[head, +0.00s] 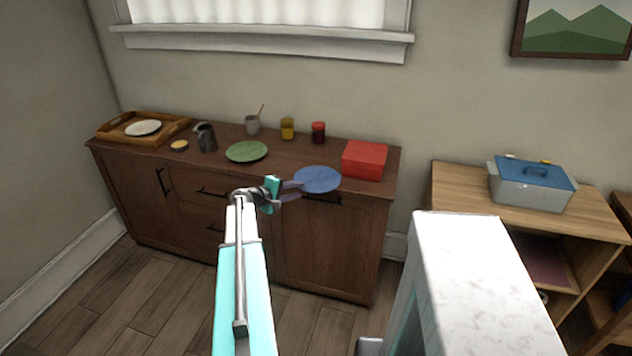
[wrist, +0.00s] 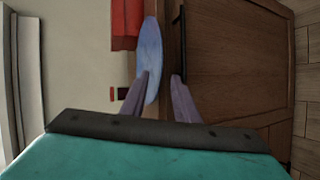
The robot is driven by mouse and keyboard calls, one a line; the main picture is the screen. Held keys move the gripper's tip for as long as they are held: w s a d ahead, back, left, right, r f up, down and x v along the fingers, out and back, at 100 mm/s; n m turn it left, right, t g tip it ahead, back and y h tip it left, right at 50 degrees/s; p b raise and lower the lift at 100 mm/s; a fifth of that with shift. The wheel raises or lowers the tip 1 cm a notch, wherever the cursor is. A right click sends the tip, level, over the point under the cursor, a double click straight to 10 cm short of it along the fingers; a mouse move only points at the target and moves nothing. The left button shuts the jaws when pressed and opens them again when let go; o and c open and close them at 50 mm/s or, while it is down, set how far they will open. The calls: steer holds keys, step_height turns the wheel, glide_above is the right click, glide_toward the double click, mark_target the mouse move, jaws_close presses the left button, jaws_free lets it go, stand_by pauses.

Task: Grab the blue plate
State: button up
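The blue plate (head: 318,179) lies near the front edge of the brown cabinet top, left of and in front of the red box. My gripper (head: 300,191) is at the plate's left front rim, coming from the left. In the wrist view the plate (wrist: 151,50) appears edge-on, its rim lying between the lines of the two fingertips of my gripper (wrist: 161,75). One finger overlaps the plate in that view; the other is on the cabinet-front side. The fingers are apart, with a visible gap. Whether either touches the plate I cannot tell.
A red box (head: 365,160) stands close behind the plate. A green plate (head: 247,151), a dark pitcher (head: 205,138), jars and a wooden tray (head: 105,132) occupy the cabinet top (head: 215,170). A dark handle (wrist: 182,45) projects from the cabinet front near my fingers.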

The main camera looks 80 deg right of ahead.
steer(key=shift+x, duration=0.95)
steer(key=shift+w, duration=0.1)
steer(key=shift+r, duration=0.1)
jaws_close()
